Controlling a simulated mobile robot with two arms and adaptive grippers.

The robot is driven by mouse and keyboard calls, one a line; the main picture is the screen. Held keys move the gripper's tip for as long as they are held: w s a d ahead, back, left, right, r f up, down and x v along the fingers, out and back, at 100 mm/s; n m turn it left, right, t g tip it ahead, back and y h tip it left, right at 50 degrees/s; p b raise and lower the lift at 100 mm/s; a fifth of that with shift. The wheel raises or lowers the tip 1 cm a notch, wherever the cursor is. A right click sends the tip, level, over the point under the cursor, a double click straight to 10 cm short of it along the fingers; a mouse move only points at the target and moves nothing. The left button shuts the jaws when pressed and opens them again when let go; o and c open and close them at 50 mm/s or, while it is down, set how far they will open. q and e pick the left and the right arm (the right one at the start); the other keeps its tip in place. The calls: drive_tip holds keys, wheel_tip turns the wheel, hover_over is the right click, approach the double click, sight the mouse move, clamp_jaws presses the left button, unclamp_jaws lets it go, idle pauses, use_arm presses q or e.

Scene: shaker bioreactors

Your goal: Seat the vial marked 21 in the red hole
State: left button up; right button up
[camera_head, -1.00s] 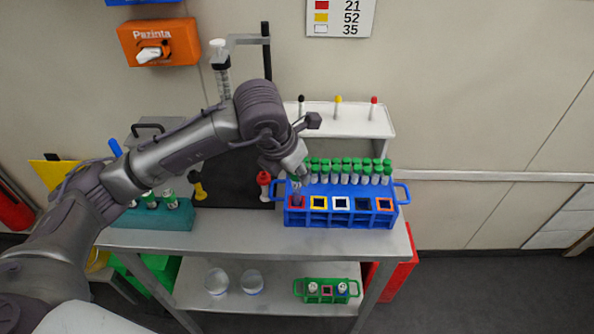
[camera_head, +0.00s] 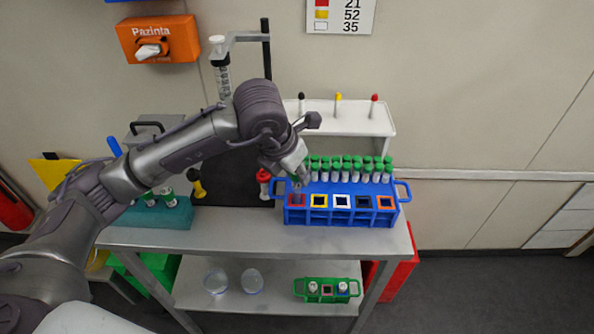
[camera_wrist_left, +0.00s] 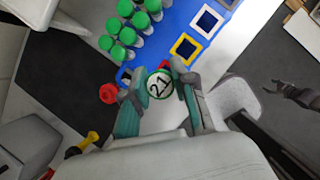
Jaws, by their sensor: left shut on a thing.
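My left gripper (camera_wrist_left: 153,92) is shut on a vial with a round cap marked 21 (camera_wrist_left: 159,85), seen from above in the left wrist view. In the head view my left gripper (camera_head: 297,178) is over the left end of the blue rack (camera_head: 340,220). The red hole (camera_head: 297,201) is the leftmost in the front row, right below the gripper. In the wrist view a bit of red edge shows just behind the cap, and the hole is mostly covered. I cannot tell how deep the vial's lower end is. A dark gripper, seemingly my right one (camera_wrist_left: 299,95), shows small at the right.
Yellow (camera_head: 319,201), white, dark and orange holes follow to the right. Several green-capped vials (camera_head: 350,170) fill the rack's back rows. A red-topped item (camera_head: 264,178) stands close left of the rack. A wall sign (camera_head: 340,15) pairs red with 21.

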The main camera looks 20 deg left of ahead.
sight(293, 182)
use_arm(q)
drive_tip(key=shift+f+b, duration=0.35)
idle(0.5)
drive_tip(key=shift+f+b, duration=2.1)
drive_tip(key=shift+b, duration=0.4)
idle(1.8)
drive_tip(key=o, duration=1)
drive_tip(key=shift+r, duration=0.1)
drive_tip(key=shift+c, duration=0.2)
drive_tip(key=v, duration=1.2)
